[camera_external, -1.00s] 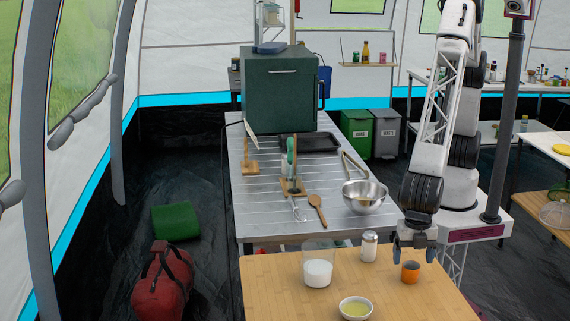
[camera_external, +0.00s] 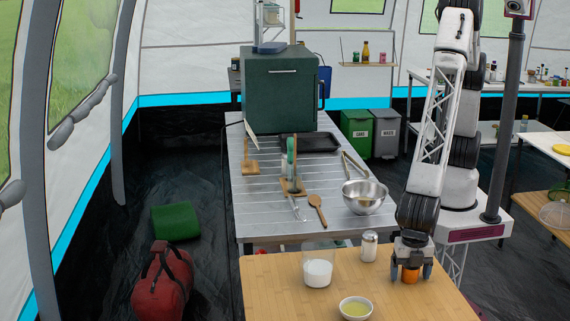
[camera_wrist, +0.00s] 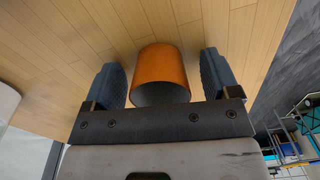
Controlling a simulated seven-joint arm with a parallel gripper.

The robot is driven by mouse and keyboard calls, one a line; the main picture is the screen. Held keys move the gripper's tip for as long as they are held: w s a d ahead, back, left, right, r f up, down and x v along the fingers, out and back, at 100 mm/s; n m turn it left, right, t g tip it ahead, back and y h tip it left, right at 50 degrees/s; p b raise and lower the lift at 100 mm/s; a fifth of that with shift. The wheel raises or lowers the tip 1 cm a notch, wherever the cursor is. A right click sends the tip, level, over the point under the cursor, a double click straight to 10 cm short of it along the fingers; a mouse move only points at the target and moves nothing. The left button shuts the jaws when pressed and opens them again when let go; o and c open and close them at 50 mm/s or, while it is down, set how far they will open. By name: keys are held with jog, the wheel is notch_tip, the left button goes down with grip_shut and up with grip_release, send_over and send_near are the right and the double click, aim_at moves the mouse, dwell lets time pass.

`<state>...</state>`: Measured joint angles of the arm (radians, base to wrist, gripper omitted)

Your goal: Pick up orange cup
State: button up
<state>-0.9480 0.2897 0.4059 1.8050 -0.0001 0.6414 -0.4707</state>
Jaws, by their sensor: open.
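The orange cup (camera_external: 410,276) stands on the wooden table (camera_external: 290,285) near its right edge. My gripper (camera_external: 411,272) is down at the cup, with one finger on either side of it. In the wrist view the orange cup (camera_wrist: 161,72) lies between the two dark blue fingers of my gripper (camera_wrist: 162,78). A small gap shows on each side of the cup, so the fingers look apart from it. The gripper is open. Its body hides the upper part of the cup in the external view.
A salt shaker (camera_external: 369,246) stands close to the left of my gripper. A clear container of white powder (camera_external: 318,268) and a small bowl of yellowish liquid (camera_external: 355,308) are farther left. A metal bowl (camera_external: 364,197) sits on the slatted metal table behind.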

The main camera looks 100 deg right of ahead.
jog(key=shift+c, duration=0.3)
jog(key=c, duration=0.9)
jog(key=shift+r, duration=0.1)
jog(key=shift+c, duration=0.2)
jog(key=shift+r, duration=0.75)
notch_tip(320, 180, up, 2)
jog(key=shift+r, duration=0.1)
jog(key=s+d, duration=0.3)
jog(key=d, duration=0.1)
jog(key=s+d, duration=0.3)
jog(key=d, duration=0.1)
jog(key=s+d+r, duration=0.1)
jog(key=s+d, duration=0.2)
jog(key=d, duration=0.1)
jog(key=shift+s+d, duration=0.3)
jog(key=shift+d, duration=0.1)
